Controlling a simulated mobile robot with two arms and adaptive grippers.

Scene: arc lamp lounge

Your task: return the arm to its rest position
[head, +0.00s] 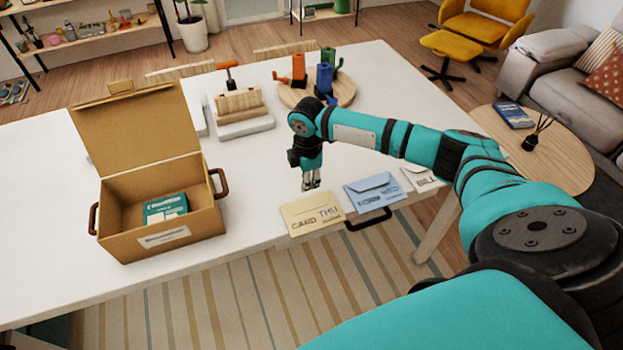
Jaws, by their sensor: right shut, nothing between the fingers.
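My right arm (425,147) is teal and black and reaches in from the lower right, out over the white table. Its gripper (311,184) points down, shut and empty, just behind the yellow envelope. The yellow envelope (313,214), with lettering on it, lies near the table's front edge. A blue envelope (375,191) lies to its right, and a white envelope marked BILL (419,178) lies farther right, partly hidden by my arm. My left gripper is not in view.
An open brown box (160,238) with a teal packet (166,208) inside stands on the table (60,200) at left. Behind are a wooden rack (240,104) and a round board (345,92) with orange, blue and green objects. A black handle (369,220) sits at the front edge.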

